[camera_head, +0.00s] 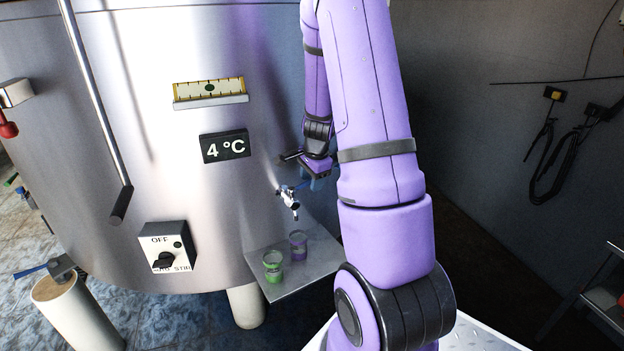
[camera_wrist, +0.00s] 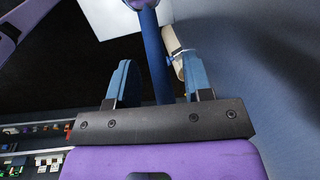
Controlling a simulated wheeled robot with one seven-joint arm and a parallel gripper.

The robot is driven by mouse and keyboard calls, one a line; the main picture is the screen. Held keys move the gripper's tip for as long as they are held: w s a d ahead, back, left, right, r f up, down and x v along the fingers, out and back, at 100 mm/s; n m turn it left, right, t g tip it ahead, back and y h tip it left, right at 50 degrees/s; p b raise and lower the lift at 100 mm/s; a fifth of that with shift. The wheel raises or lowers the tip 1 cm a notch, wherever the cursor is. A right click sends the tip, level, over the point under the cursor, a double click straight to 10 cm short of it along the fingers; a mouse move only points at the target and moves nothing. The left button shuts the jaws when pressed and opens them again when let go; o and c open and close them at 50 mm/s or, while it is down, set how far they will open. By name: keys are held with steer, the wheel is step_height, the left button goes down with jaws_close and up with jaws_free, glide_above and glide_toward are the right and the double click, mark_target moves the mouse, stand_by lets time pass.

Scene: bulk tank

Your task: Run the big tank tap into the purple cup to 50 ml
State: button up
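The steel tap (camera_head: 288,198) sticks out low on the tank's wall, its spout above a small metal shelf. The purple cup (camera_head: 298,243) stands upright on that shelf, below and slightly right of the spout. A green cup (camera_head: 272,265) stands in front and to the left of it. My gripper (camera_wrist: 157,72) has its two blue fingers apart. A blue bar, seemingly the tap's lever (camera_wrist: 158,62), runs between them with a gap on both sides. In the head view, my gripper is beside the tap, partly hidden by my arm. Cup contents are too small to read.
The big steel tank (camera_head: 230,60) fills the left and middle. It carries a 4 °C display (camera_head: 225,146), a level gauge (camera_head: 210,92) and an OFF switch box (camera_head: 166,248). The shelf (camera_head: 318,262) has bare room at its right. Cables hang on the right wall.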

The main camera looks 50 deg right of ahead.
jaws_close()
steer(key=shift+s+a+m+h, duration=0.15)
steer(key=shift+s+a+m, duration=0.2)
steer(key=shift+m, duration=0.45)
steer(key=shift+s+a+m+h, duration=0.1)
steer(key=shift+s+m, duration=0.3)
steer(key=shift+m, duration=0.4)
steer(key=shift+s+a+m+h, duration=0.15)
steer(key=shift+s+a+m, duration=0.2)
steer(key=shift+m, duration=0.45)
steer(key=shift+d, duration=0.1)
steer(key=shift+o, duration=0.7)
jaws_free()
steer(key=shift+r, duration=0.15)
steer(key=v, duration=1)
steer(key=shift+r, duration=0.35)
steer(key=shift+w, duration=0.1)
